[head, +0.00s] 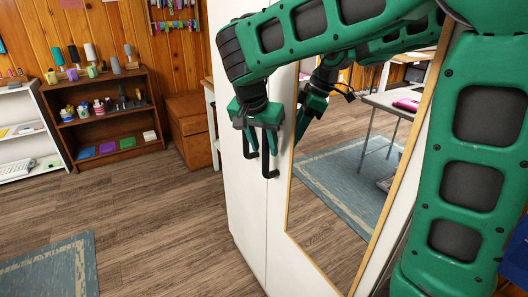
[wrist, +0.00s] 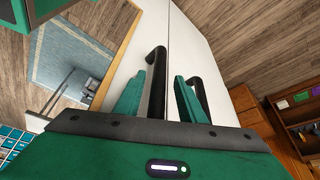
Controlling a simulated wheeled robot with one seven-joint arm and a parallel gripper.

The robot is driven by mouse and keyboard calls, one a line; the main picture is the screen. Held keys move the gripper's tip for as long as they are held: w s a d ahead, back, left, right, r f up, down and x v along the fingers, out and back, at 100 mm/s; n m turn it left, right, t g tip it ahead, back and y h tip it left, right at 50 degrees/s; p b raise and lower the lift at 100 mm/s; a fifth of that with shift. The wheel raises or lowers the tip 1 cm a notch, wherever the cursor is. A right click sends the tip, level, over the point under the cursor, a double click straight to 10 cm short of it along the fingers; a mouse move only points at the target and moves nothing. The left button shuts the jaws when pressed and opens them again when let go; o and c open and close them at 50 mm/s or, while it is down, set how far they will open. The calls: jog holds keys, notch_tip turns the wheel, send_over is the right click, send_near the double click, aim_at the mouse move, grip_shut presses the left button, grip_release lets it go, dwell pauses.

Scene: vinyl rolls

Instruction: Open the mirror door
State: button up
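The mirror door (head: 280,240) is the white right-hand door of a tall cabinet, with a wood-framed mirror (head: 340,215) on it. It looks shut against the white left door (head: 242,205). Its black bar handle (head: 271,168) is beside the seam; the left door's black handle (head: 251,155) is close to it. My gripper (head: 261,148) is at the handles, fingers pointing toward the cabinet. In the wrist view my gripper (wrist: 161,78) is open, with the mirror door's handle (wrist: 157,70) between its green fingers and gaps showing. The other handle (wrist: 198,70) is outside the right finger.
A brown shelf (head: 105,125) with bottles and a white shelf (head: 25,130) stand at the back left. The wooden floor (head: 170,225) before the cabinet is clear, with a blue rug (head: 50,272) at the lower left.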

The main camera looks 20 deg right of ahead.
jog(key=shift+x, duration=1.45)
jog(key=shift+s, duration=0.1)
grip_shut()
jog(key=shift+s+a, duration=0.15)
jog(key=shift+a, duration=0.35)
jog(key=s+a+n+y, duration=0.1)
jog(key=s+a+n, duration=0.2)
jog(key=s+a, duration=0.4)
jog(key=s+a+n+t+y, duration=0.1)
jog(key=s+a+n, duration=0.3)
jog(key=s+a, duration=0.3)
jog(key=a, duration=0.5)
jog(key=shift+s+n+y, duration=0.3)
jog(key=shift+a+r, duration=0.1)
jog(key=shift+a, duration=0.05)
grip_release()
